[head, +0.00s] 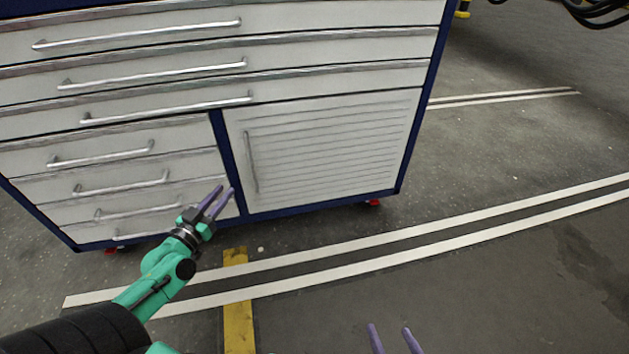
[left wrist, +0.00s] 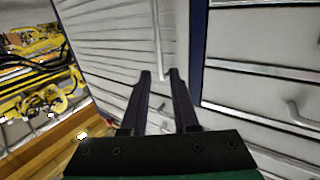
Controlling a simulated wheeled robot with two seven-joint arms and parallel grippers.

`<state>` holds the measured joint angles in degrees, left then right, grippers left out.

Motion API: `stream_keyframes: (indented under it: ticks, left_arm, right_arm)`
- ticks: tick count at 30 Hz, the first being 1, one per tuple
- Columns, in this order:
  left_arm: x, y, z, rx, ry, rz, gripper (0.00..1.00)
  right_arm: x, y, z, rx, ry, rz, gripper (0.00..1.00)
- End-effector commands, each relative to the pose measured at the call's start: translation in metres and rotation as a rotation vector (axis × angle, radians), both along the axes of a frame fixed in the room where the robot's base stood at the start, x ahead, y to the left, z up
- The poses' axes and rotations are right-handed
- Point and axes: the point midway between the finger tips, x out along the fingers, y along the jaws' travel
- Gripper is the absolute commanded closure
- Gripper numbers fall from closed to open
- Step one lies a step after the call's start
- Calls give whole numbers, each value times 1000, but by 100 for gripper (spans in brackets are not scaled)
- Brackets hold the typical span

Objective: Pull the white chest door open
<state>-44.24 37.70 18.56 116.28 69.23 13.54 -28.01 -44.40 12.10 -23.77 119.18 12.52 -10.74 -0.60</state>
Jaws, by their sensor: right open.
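The white chest door (head: 325,150) is a slatted panel at the lower right of the chest and is shut. Its upright bar handle (head: 251,162) is on the door's left side. My left gripper (head: 225,188) is open and empty, left of and a little below the handle in the head view. In the left wrist view the door (left wrist: 105,40) is on the left, and one end of the handle (left wrist: 157,35) appears between the fingertips; its depth is unclear. My right gripper (head: 389,327) is open and empty at the bottom edge, away from the chest.
Wide drawers with bar handles (head: 160,71) are above the door, and smaller drawers (head: 120,185) are left of it. A blue post (head: 223,150) divides them. The floor (head: 480,170) in front and to the right is clear, with white lines and a yellow strip (head: 238,310).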

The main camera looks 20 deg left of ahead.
Motion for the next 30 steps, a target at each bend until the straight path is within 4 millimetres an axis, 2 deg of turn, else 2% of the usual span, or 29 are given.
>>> stream_keyframes:
  ticks: [5,21,25,30]
  left_arm:
    - [15,-1,7,-4,-17,-3,72]
    - [126,5,5,-5,-14,-4,72]
    - [142,6,4,-4,-12,-4,72]
    - [147,6,4,-4,-10,-6,72]
  right_arm:
    - [1,2,6,9,-9,0,0]
    - [1,1,9,3,-3,2,0]
    - [1,1,7,4,-5,2,0]
    - [2,1,7,5,-7,1,0]
